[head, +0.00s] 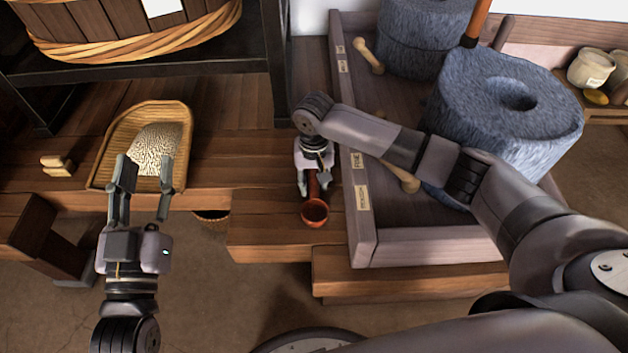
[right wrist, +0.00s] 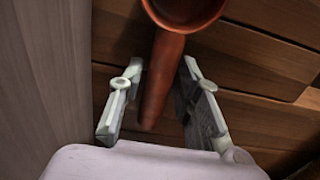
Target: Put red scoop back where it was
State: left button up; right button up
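The red scoop (head: 315,213) is at the wooden ledge left of the quern tray, its round bowl towards the front edge and its handle pointing back. My right gripper (head: 314,190) is over the handle. In the right wrist view the scoop's handle (right wrist: 164,75) lies between the two fingers of the gripper (right wrist: 162,75). The fingers stand apart, with a clear gap at the left finger, so it looks open around the handle. Whether the scoop touches the ledge is hard to tell. My left gripper (head: 146,175) is open and empty, in front of the grain basket.
A woven basket (head: 110,142) holds speckled grain (head: 157,147). The wooden quern tray (head: 420,246) stands right of the scoop, with a grey millstone (head: 500,110) in it. Small pots (head: 590,70) are at far right. Bare boards (head: 240,150) lie between basket and scoop.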

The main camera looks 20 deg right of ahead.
jog(key=shift+o, duration=0.7)
jog(key=shift+r, duration=0.1)
